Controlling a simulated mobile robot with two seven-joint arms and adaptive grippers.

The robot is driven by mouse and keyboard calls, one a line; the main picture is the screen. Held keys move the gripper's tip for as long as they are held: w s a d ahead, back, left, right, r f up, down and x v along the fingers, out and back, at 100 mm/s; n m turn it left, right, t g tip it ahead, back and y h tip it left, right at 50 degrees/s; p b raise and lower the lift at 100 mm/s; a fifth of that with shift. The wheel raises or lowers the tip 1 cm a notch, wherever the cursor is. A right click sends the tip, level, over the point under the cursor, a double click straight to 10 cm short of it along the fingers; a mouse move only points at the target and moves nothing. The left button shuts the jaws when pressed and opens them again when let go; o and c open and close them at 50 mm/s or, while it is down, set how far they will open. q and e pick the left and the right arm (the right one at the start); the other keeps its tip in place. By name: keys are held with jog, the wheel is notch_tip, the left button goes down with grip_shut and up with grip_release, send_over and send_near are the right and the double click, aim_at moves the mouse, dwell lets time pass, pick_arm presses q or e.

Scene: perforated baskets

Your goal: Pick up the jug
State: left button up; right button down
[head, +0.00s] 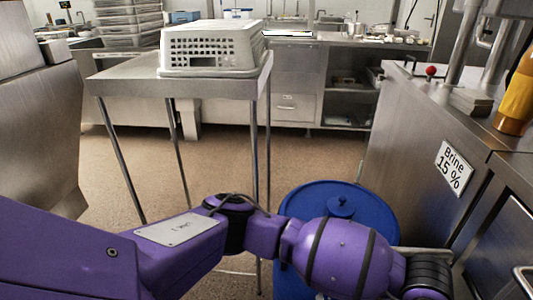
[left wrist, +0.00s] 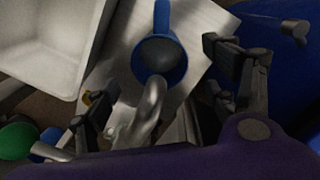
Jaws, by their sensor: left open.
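The blue jug (left wrist: 160,52) shows in the left wrist view, seen from above with its round opening facing the camera and its handle pointing to the top of the picture. It appears to stand on a metal surface (left wrist: 205,25). My left gripper (left wrist: 161,74) is open, with one finger to the left of the jug and one to the right, both apart from it in the picture. How far the jug is below the fingers I cannot tell. In the head view my left arm reaches to the lower right; its fingers and the jug are out of sight. My right gripper is not in view.
A curved metal pipe (left wrist: 150,108) rises close to the jug between my fingers. A white tray (left wrist: 58,45) lies at left. In the head view, a steel counter (head: 415,125) stands at right, a blue lidded barrel (head: 305,200) near my arm, and a perforated basket (head: 212,47) on a table.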

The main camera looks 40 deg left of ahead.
pick_arm(q)
jog(key=f, duration=0.2)
jog(key=f+b, duration=0.1)
jog(key=f, duration=0.1)
jog(key=shift+s+d+f, duration=0.2)
jog(key=shift+f, duration=0.15)
jog(key=shift+r, duration=0.1)
jog(key=c, duration=1.8)
grip_shut()
jog(key=shift+r, duration=0.15)
